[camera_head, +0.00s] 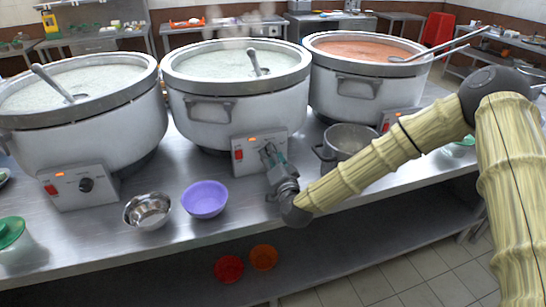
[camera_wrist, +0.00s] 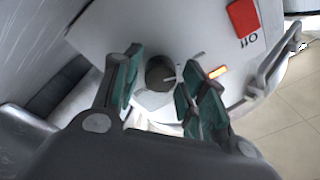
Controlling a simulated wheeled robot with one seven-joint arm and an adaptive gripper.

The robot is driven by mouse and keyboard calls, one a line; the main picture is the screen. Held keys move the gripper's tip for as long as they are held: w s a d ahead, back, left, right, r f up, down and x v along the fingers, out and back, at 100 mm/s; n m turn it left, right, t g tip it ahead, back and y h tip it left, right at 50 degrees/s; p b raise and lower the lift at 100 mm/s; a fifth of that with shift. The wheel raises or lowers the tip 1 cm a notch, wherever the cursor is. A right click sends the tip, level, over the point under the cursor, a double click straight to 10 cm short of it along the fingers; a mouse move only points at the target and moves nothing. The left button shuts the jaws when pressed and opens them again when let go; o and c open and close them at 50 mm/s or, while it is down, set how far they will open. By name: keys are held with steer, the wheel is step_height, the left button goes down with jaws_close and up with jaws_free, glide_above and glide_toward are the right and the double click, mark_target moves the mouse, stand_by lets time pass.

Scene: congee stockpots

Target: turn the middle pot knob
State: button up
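The middle pot (camera_head: 236,95) is a large steel stockpot of pale congee with a ladle in it. Its control box (camera_head: 250,152) has a red switch, a lit orange lamp and a knob hidden behind my gripper in the head view. In the wrist view the dark round knob (camera_wrist: 160,74) with a pale pointer mark shows on the white panel (camera_wrist: 120,30). My gripper (camera_head: 272,154) is at the panel front. Its teal-padded fingers (camera_wrist: 155,85) are apart on either side of the knob, with gaps visible; contact cannot be told.
A left pot (camera_head: 90,120) and a right pot (camera_head: 345,90) flank it, each with a control box. A small steel pot (camera_head: 348,140) stands right of my gripper. A purple bowl (camera_head: 205,199) and a metal bowl (camera_head: 148,210) sit left on the steel counter (camera_head: 100,240).

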steer(key=shift+o, duration=0.2)
steer(key=v, duration=1.2)
stand_by(0.4)
steer(key=shift+s+a+f+p, duration=0.1)
steer(key=shift+s+a+p, duration=0.1)
steer(key=shift+s+p, duration=0.15)
steer(key=s+d+f+n+g+h+p, duration=0.1)
steer(key=s+d+f+n+g, duration=0.15)
steer(key=s+f+g, duration=0.5)
steer(key=s+d+f+n+g+h+p, duration=0.1)
steer(key=s+f+n+g, duration=0.25)
steer(key=s+f, duration=0.85)
steer(key=s+d+f+g+h, duration=0.1)
steer(key=s+d+f+g, duration=0.2)
steer(key=s+d+f, duration=0.3)
steer(key=s+d+f+g+h, duration=0.2)
steer(key=s+d+f+g, duration=0.2)
steer(key=s+d, duration=0.6)
steer(key=s+f, duration=0.2)
steer(key=s, duration=0.1)
steer(key=shift+s+f+n, duration=0.2)
steer(key=shift+n, duration=0.2)
